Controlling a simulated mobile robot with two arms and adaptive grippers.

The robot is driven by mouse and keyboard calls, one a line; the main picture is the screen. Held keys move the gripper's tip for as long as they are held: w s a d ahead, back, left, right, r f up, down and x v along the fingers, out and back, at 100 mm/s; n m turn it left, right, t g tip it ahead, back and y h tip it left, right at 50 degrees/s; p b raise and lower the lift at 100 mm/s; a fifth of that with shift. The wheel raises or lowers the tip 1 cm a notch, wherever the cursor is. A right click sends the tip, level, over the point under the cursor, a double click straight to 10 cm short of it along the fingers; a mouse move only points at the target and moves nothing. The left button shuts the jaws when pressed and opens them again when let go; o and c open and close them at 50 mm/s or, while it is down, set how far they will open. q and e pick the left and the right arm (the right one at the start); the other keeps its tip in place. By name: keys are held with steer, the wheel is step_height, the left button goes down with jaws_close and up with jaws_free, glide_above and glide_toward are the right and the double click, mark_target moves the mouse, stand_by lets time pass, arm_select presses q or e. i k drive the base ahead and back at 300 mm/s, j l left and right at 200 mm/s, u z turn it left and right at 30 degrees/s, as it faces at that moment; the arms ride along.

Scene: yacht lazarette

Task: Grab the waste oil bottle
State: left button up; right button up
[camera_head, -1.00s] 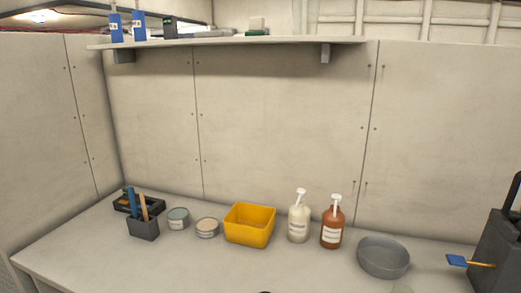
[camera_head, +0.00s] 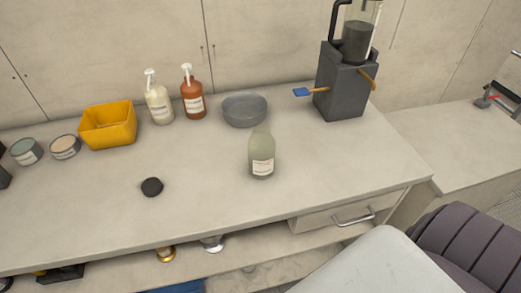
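A squat grey-green bottle (camera_head: 262,153) with a white label stands upright on the counter, right of the middle. Its label is too small to read, so I cannot confirm that it is the waste oil bottle. A round black cap or disc (camera_head: 151,187) lies on the counter to its left. A cream pump bottle (camera_head: 159,104) and a red-brown pump bottle (camera_head: 193,98) stand behind, near the wall. Neither of my grippers is in view.
A grey bowl (camera_head: 244,110) sits behind the grey-green bottle. A yellow bin (camera_head: 107,127) and two round tins stand at the left. A dark grey machine (camera_head: 340,88) with a clear top stands at the back right. The counter (camera_head: 205,205) is clear in front.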

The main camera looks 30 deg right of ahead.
mark_target(262, 145)
steer(key=k+z, duration=0.1)
steer(key=z, duration=0.3)
steer(key=k+z, duration=0.1)
steer(key=z, duration=0.25)
steer(key=k+l+z, duration=0.1)
steer(key=z, duration=0.3)
